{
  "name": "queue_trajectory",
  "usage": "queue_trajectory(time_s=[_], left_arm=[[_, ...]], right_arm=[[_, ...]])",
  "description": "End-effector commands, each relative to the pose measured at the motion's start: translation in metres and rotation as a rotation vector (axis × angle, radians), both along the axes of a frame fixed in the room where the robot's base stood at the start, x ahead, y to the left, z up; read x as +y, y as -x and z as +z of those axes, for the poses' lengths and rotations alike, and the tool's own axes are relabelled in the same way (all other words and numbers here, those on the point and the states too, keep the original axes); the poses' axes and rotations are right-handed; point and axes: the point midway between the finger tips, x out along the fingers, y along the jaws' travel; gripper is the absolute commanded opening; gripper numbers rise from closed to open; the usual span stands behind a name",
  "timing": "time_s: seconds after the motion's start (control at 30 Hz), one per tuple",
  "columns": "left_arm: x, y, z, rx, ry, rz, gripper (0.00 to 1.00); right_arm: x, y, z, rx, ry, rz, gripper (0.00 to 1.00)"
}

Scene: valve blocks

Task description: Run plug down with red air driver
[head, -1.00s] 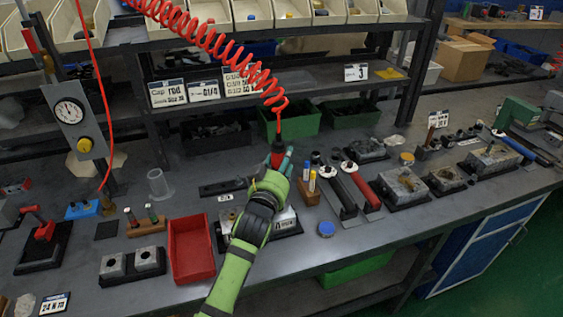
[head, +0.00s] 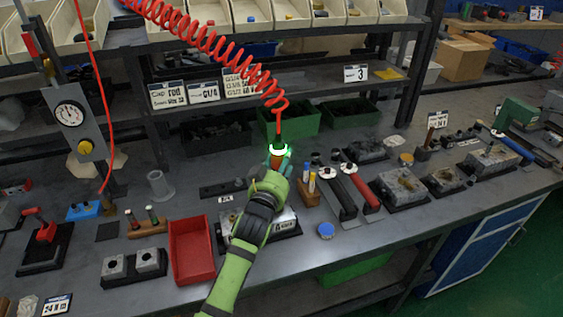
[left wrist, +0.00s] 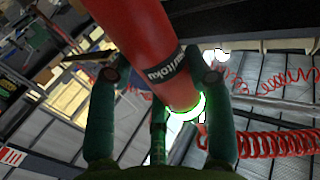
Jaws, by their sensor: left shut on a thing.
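My left gripper (head: 277,165) is shut on the red air driver (head: 276,158). The driver hangs from the red coiled hose (head: 215,45), and a white-green ring of light glows at its top end. In the left wrist view the driver's red body (left wrist: 140,45) passes between the fingers of the left gripper (left wrist: 160,78), with the lit ring at its far end. A metal valve block (head: 284,220) sits on a dark base below and behind my left wrist, partly hidden by it. I cannot make out the plug or the driver's tip. My right gripper is not in view.
A red tray (head: 191,252) stands left of the block. Markers in a wooden holder (head: 309,191) and two long-handled tools (head: 362,188) stand to the right. A blue cap (head: 326,230) lies near the bench's front edge. Shelves with bins are behind.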

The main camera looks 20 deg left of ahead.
Motion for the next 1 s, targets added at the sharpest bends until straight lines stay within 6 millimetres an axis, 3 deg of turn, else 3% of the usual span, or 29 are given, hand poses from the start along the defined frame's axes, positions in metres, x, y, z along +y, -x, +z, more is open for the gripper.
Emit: queue_trajectory(time_s=[0.63,1.0], left_arm=[[0.000,-0.001,0.072,-0.021,0.001,-0.002,0.00],[0.000,-0.001,0.074,-0.021,0.000,-0.001,0.00]], right_arm=[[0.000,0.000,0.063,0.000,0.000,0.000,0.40],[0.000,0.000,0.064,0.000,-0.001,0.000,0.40]])
